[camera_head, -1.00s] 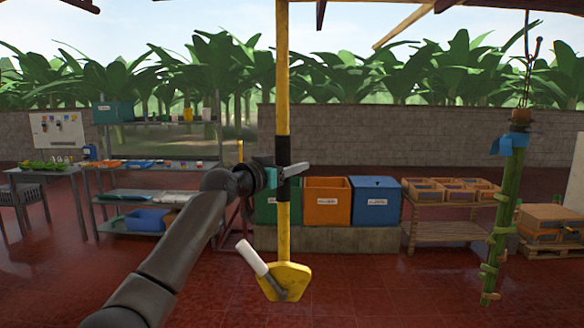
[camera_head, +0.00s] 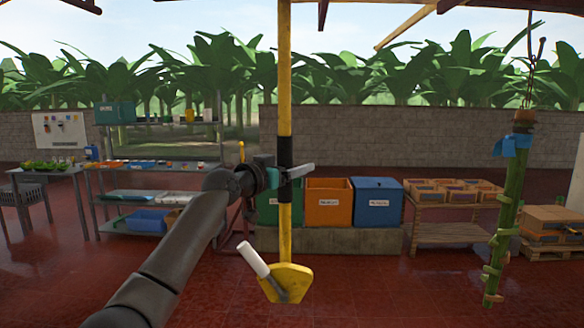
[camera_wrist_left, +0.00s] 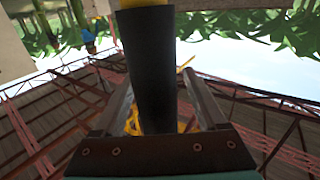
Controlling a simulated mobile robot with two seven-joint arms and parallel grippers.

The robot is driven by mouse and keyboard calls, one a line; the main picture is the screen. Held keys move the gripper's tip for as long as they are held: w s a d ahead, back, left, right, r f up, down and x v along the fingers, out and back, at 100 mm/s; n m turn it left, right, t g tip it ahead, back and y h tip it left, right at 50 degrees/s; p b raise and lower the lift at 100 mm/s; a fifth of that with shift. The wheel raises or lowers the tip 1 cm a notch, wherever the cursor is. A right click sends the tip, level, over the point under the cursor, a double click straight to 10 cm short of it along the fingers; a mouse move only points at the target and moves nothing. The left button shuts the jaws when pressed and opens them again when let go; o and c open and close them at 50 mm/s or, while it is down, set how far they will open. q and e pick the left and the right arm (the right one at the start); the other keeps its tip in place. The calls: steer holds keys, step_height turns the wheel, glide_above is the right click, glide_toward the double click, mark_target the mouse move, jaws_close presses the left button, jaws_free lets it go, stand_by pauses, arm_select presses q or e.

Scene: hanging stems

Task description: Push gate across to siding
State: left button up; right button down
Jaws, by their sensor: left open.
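A yellow pole with a black band (camera_head: 285,153) hangs upright in the middle of the head view; I take it to be the gate. Its lower end has a yellow plate (camera_head: 289,281) with a white handle (camera_head: 253,259). My left gripper (camera_head: 293,172) is at the black band, coming from the left. In the left wrist view the black band (camera_wrist_left: 148,70) stands between the two spread fingers, with a gap visible on the right side. Whether a finger touches it, I cannot tell. My right gripper is out of view. No siding can be made out.
A green stem (camera_head: 506,215) hangs from a hook on the right. Behind stand an orange bin (camera_head: 328,203), a blue bin (camera_head: 376,203), a crate rack (camera_head: 447,234) and metal shelves (camera_head: 150,164) at left. The red floor in front is clear.

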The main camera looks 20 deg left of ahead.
arm_select(q)
steer(key=shift+f, duration=0.1)
steer(key=b+v, duration=0.3)
steer(key=v, duration=1.2)
steer(key=shift+s+b, duration=0.15)
steer(key=shift+b, duration=0.25)
steer(key=shift+a, duration=0.1)
